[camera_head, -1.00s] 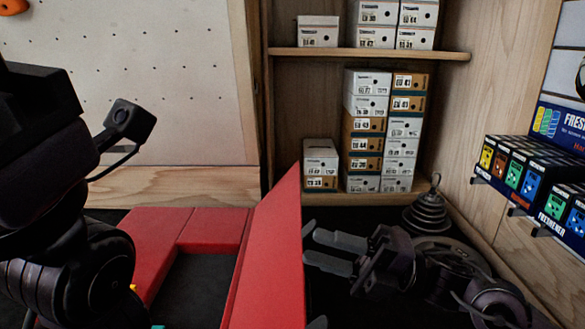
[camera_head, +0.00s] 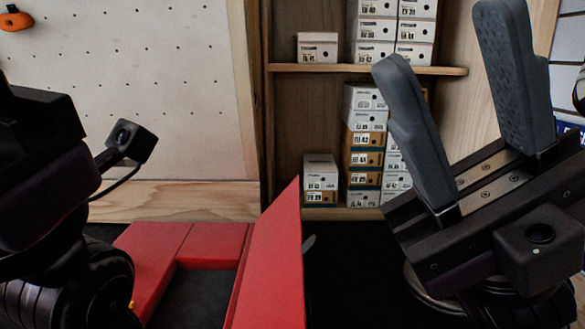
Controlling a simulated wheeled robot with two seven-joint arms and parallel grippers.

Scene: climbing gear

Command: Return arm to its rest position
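My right gripper (camera_head: 455,75) is raised large and close on the right side of the head view. Its two grey fingers point up and stand wide apart, with nothing between them. My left arm stands at the left edge of the view, with a small camera on a bracket beside it. The fingers of my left gripper are not in view.
A red padded box (camera_head: 272,262) stands at the lower middle. Shoe boxes (camera_head: 364,140) are stacked on the wooden shelf (camera_head: 350,69) behind, partly hidden by my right gripper. A pegboard climbing wall (camera_head: 130,90) with an orange hold (camera_head: 15,19) is at the back left.

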